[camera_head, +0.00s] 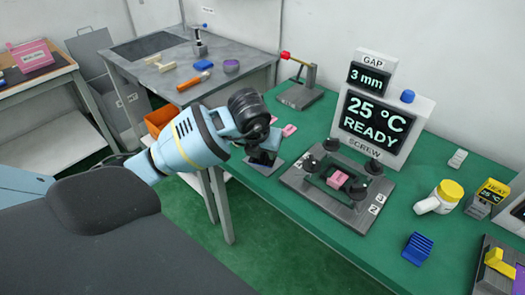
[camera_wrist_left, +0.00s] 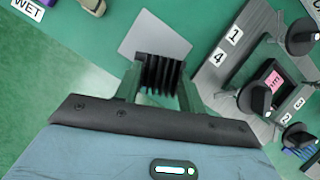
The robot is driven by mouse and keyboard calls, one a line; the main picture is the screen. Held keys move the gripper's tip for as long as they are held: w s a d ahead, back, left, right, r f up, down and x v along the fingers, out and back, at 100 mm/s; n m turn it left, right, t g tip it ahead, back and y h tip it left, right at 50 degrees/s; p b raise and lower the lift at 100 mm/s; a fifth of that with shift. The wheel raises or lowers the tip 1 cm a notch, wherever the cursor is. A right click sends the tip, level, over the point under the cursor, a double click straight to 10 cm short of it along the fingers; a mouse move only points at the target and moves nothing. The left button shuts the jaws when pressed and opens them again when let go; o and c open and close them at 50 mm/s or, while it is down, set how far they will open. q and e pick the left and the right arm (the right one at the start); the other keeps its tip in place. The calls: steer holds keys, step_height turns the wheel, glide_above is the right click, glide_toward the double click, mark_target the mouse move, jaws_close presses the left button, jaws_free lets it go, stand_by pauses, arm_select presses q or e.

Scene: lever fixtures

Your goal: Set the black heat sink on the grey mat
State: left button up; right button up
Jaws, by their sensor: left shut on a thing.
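My left gripper (camera_head: 263,150) is shut on the black finned heat sink (camera_wrist_left: 160,73), which also shows darkly under the gripper in the head view. In the left wrist view the fingers (camera_wrist_left: 159,88) press on both its sides, fins facing the camera. The grey mat (camera_wrist_left: 153,34) is a plain light square on the green bench, just beyond the heat sink in that view. In the head view the gripper hides most of the mat. I cannot tell whether the heat sink touches it. My right gripper is in neither view.
A fixture plate (camera_head: 315,194) with black knobs and a pink block (camera_head: 337,179) stands right of the mat. Behind it is a display (camera_head: 375,125) reading 25 °C READY. A lever stand (camera_head: 300,92) is behind.

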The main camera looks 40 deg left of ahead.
arm_select(q)
steer(key=shift+w+a+f, duration=0.1)
steer(key=shift+w+a, duration=0.3)
steer(key=shift+w, duration=0.25)
steer(key=shift+w+a, duration=0.4)
steer(key=shift+w, duration=0.25)
steer(key=shift+w+a+f, duration=0.1)
steer(key=shift+w+f, duration=0.1)
steer(key=shift+f, duration=1.6)
steer(key=shift+f, duration=0.1)
steer(key=o, duration=1)
steer(key=shift+s+r, duration=0.15)
steer(key=shift+r, duration=0.35)
steer(key=p+v, duration=0.1)
steer(key=v, duration=1)
steer(key=shift+s, duration=0.15)
